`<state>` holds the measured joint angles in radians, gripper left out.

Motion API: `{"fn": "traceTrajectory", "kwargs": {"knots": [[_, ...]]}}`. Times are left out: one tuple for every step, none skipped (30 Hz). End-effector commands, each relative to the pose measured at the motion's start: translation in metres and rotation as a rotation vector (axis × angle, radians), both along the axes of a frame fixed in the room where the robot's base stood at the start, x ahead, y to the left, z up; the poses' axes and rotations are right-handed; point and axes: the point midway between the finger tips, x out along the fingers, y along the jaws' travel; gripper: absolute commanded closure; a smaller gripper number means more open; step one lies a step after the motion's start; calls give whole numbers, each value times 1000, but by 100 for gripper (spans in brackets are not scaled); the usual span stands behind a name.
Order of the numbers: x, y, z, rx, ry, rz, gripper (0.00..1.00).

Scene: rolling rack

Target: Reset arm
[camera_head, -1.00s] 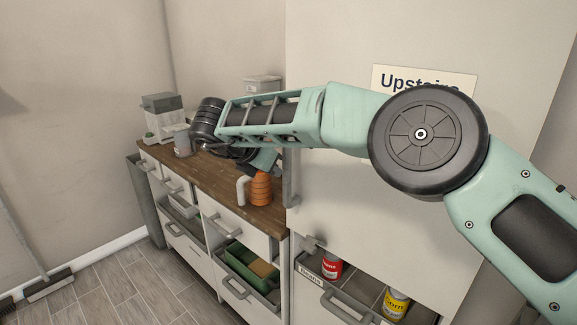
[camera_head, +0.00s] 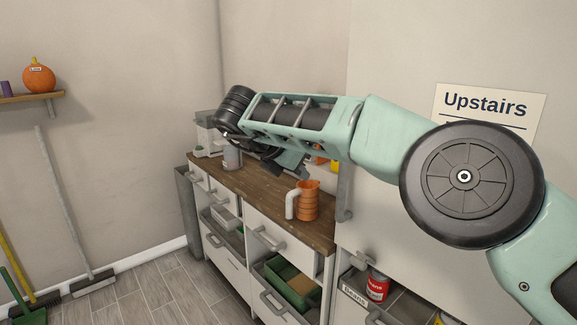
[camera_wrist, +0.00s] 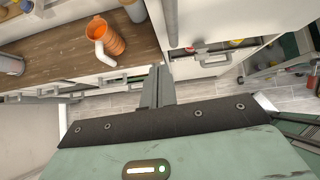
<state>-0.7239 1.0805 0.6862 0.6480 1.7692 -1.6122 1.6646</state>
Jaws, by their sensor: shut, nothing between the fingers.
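My gripper (camera_wrist: 158,88) shows in the wrist view with its fingers together and nothing between them. In the head view my gripper (camera_head: 292,165) is partly hidden beneath my arm, above the wooden counter (camera_head: 250,195). An orange jug (camera_head: 309,201) with a white handle stands upright on the counter, apart from the gripper. It also shows in the wrist view (camera_wrist: 108,40), left of and beyond the fingers.
White drawers (camera_head: 278,235) sit below the counter, some pulled open, one holding a green bin (camera_head: 290,285). A tall white cabinet with an "Upstairs" sign (camera_head: 485,105) stands at right. Brooms (camera_head: 62,200) lean on the left wall. The floor (camera_head: 160,290) in front is clear.

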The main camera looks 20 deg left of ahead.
Motion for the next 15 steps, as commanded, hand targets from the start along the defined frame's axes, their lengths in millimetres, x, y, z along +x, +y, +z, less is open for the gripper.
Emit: {"fn": "traceTrajectory", "kwargs": {"knots": [[-5,6,5,4,-1,2,100],[-8,8,8,3,-1,1,100],[-10,10,13,2,0,1,100],[-11,12,15,2,-1,2,100],[-12,14,17,1,0,2,100],[-14,15,20,1,-1,0,100],[-15,16,21,0,0,0,100],[-16,17,23,1,1,1,100],[-17,18,24,1,1,1,100],[-18,18,25,0,0,3,100],[-17,19,27,-3,-6,11,100],[-15,20,32,-11,-20,32,100],[-13,21,38,-21,-38,59,100],[-10,23,45,-34,-60,94,100],[-4,26,57,-61,-100,158,100]]}}
